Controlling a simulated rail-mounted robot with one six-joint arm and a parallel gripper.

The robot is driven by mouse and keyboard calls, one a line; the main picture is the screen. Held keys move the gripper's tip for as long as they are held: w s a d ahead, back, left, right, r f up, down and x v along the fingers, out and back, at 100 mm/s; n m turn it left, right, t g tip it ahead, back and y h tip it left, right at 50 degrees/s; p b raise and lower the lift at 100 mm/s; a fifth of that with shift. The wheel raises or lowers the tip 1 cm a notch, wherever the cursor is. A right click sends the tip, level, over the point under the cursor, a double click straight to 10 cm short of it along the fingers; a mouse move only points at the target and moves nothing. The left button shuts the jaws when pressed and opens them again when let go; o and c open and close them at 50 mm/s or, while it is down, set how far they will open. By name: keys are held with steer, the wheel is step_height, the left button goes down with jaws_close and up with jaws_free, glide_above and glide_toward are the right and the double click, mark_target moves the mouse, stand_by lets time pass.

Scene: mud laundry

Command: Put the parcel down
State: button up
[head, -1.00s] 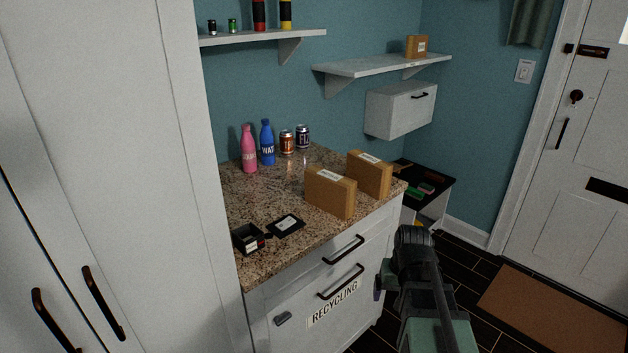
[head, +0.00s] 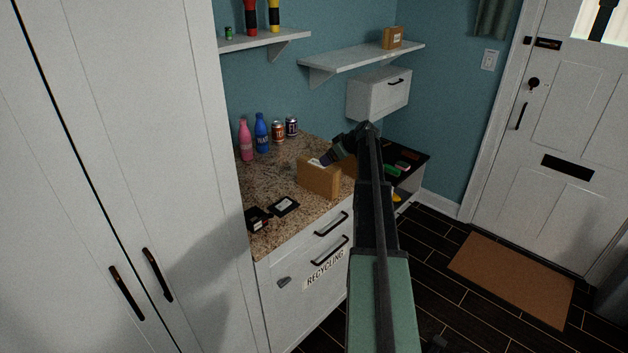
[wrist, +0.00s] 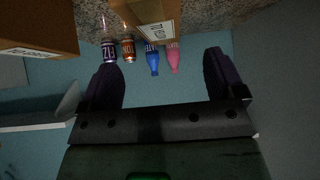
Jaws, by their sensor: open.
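Two brown cardboard parcels stand upright on the granite counter. The nearer parcel (head: 318,181) shows plainly in the head view; the other parcel (head: 349,166) is mostly hidden behind my arm. My gripper (head: 325,159) is over the counter, close to the nearer parcel's top edge in the head view; whether it touches cannot be told. In the wrist view, which is upside down, my gripper (wrist: 162,62) is open with nothing between its fingers. One parcel (wrist: 145,12) is at the top middle and another (wrist: 36,28) at the top left, both beyond the fingers.
Pink bottle (head: 245,141), blue bottle (head: 261,134) and two cans (head: 278,132) stand at the counter's back. A black card (head: 284,206) and small black box (head: 257,219) lie at its front left. A small parcel (head: 392,38) sits on the wall shelf (head: 350,62).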

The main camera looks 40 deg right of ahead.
mark_target(319, 164)
steer(key=b+x, duration=0.2)
steer(key=x, duration=0.2)
steer(key=shift+d+f, duration=0.15)
steer(key=shift+f, duration=0.1)
steer(key=shift+w, duration=0.1)
steer(key=b+x, duration=0.3)
steer(key=x, duration=0.1)
steer(key=shift+w+f+b, duration=0.15)
steer(key=shift+f+b, duration=0.2)
steer(key=shift+w+f, duration=0.15)
steer(key=shift+w, duration=0.1)
steer(key=shift+r, duration=0.25)
jaws_close()
step_height(319, 164, up, 20)
steer(key=p, duration=2)
